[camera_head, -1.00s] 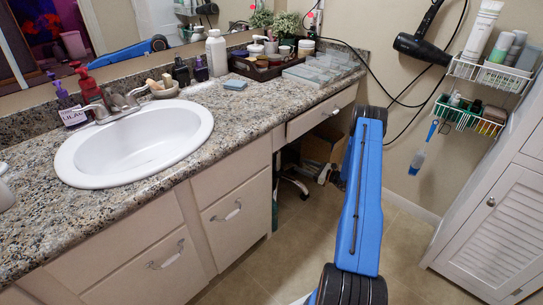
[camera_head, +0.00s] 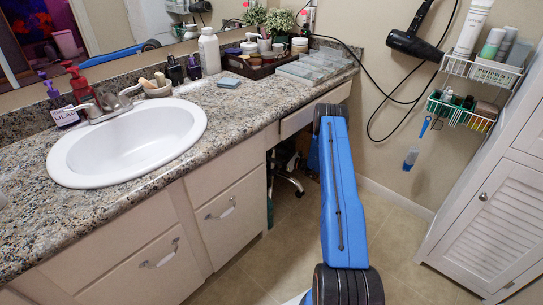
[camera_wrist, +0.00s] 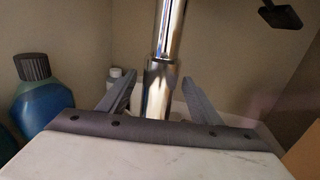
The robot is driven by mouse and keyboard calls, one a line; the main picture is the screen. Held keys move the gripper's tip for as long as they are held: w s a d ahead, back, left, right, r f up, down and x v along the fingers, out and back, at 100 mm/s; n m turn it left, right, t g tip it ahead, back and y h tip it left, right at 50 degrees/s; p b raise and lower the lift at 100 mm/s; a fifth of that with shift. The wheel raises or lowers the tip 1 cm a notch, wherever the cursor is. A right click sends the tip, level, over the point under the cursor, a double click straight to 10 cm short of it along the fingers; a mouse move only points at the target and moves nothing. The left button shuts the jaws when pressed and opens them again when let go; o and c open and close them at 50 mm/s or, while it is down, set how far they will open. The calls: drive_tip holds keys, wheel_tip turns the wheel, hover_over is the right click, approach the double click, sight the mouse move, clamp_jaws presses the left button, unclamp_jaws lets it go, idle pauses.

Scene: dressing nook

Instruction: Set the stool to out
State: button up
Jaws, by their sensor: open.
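The stool (camera_head: 290,178) is in the knee space under the counter in the head view. Only part of its chrome base shows there; my arm and the counter hide the rest. In the wrist view, a shiny chrome post (camera_wrist: 160,85), which looks like the stool's column, stands upright between the two fingers of my gripper (camera_wrist: 159,80). The fingers are apart, one on each side of the post, with a gap visible on both sides.
A blue bottle with a dark cap (camera_wrist: 42,92) stands left of my gripper in the wrist view. The counter (camera_head: 250,100) with drawers (camera_head: 225,205) is left of my arm. A white louvered cabinet (camera_head: 490,225) stands right. Floor between is clear.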

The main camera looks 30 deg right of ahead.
drive_tip(key=shift+w+a, duration=0.4)
drive_tip(key=shift+w, duration=0.2)
drive_tip(key=shift+c, duration=0.5)
clamp_jaws()
drive_tip(key=s+a+v, duration=0.2)
drive_tip(key=a+v, duration=0.1)
drive_tip(key=v, duration=1.2)
drive_tip(key=s+a+v, duration=0.1)
drive_tip(key=a+v, duration=0.2)
drive_tip(key=v, duration=1.2)
drive_tip(key=s+a+v, duration=0.2)
drive_tip(key=v, duration=1.2)
drive_tip(key=shift+s+a, duration=0.2)
drive_tip(key=shift+s, duration=0.55)
drive_tip(key=shift+f, duration=0.1)
drive_tip(key=shift+o, duration=0.5)
unclamp_jaws()
drive_tip(key=shift+s, duration=0.1)
